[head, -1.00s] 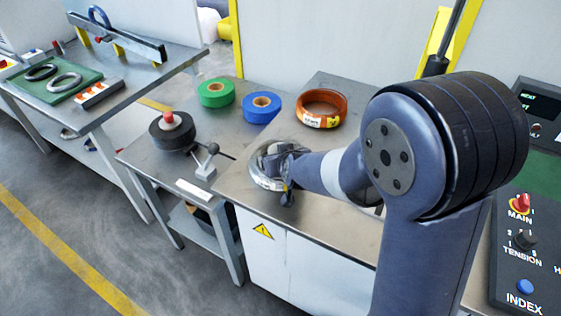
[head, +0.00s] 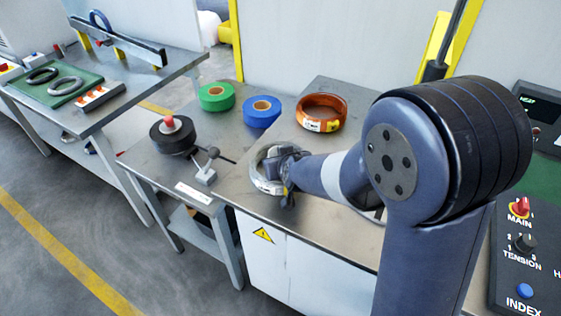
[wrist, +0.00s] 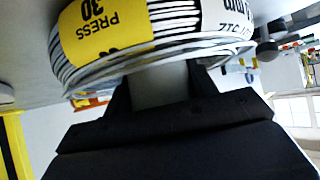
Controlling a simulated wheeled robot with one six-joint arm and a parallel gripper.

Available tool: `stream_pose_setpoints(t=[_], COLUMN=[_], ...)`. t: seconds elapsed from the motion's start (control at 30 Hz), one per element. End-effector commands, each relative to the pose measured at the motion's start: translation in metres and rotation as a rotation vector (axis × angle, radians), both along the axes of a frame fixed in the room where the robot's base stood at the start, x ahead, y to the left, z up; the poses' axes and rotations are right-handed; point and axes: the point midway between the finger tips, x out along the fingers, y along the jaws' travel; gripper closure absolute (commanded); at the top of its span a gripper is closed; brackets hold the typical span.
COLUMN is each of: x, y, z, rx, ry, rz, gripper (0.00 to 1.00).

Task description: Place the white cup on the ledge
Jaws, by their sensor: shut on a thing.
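I see no white cup, and nothing I can clearly call a ledge. My gripper (head: 280,160) is shut on a silver-white ring coil (head: 262,184) at the left edge of the metal worktop (head: 312,212). In the wrist view the coil (wrist: 190,20) fills the top, with white and black bands and a yellow label reading "PRESS 30". The dark fingers (wrist: 160,88) meet its near wall. The far side of the coil is partly hidden by my gripper in the head view. I cannot tell whether the coil touches the worktop.
An orange-brown coil (head: 321,103) lies behind. Blue (head: 261,118) and green (head: 216,90) tape rolls and a black spool (head: 172,140) with a red knob stand on the adjoining table. A small lever (head: 207,168) is close left of the held coil. A control panel (head: 525,235) is at right.

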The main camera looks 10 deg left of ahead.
Motion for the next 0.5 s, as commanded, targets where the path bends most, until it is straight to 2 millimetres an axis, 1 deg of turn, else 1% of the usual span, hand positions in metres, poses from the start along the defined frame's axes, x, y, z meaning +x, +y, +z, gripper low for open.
stream_pose_setpoints(t=[0.03, 0.3, 0.5], x=[0.000, 0.000, 0.000], y=[0.000, 0.000, 0.000], z=[0.010, 0.056, 0.081], rx=[0.003, 0.001, 0.001], ry=[-0.002, -0.003, -0.002], rz=[-0.001, 0.000, 0.000], gripper=[0.71, 0.71, 0.71])
